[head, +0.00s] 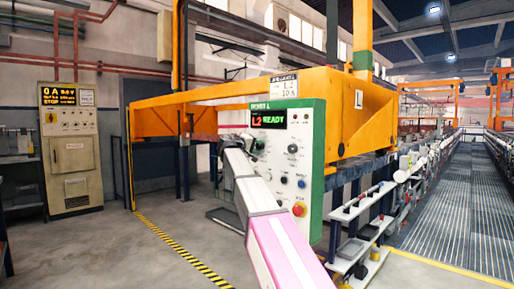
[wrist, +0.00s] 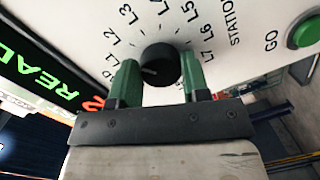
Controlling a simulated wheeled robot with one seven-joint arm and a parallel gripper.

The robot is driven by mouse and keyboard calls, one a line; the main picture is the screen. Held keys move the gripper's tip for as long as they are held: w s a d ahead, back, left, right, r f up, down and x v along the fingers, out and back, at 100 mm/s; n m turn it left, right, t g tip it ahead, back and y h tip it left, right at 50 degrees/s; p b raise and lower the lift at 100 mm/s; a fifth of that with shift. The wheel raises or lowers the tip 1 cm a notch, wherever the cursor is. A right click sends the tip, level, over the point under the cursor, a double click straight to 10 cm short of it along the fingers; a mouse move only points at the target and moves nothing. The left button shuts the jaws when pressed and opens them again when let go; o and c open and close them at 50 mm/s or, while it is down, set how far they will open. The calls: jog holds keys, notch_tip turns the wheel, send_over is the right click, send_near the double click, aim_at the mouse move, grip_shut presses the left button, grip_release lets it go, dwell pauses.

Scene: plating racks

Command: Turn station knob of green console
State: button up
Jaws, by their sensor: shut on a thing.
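The green console (head: 315,190) stands in the middle of the head view, a white panel with a green frame. Its display (head: 270,119) reads "L2" in red and "READY" in green. In the wrist view the black station knob (wrist: 161,62) sits inside a ring of labels that includes L1 to L7, beside the word STATION. A pale pointer mark on the knob faces the lower left. My gripper (wrist: 161,78) has one green finger on each side of the knob and is shut on it. In the head view my arm hides most of the knob.
A green GO button (wrist: 305,31) is on the panel at the right of the wrist view. A red button (head: 298,209) and smaller knobs are lower on the console. A beige cabinet (head: 70,150) stands left. A rail with several white parts (head: 360,240) runs beside the console.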

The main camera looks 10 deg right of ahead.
jog(key=shift+s+m, duration=0.1)
jog(key=shift+m, duration=0.4)
jog(key=shift+f, duration=0.1)
jog(key=o, duration=0.9)
jog(key=v, duration=1.1)
jog(key=shift+d, duration=0.1)
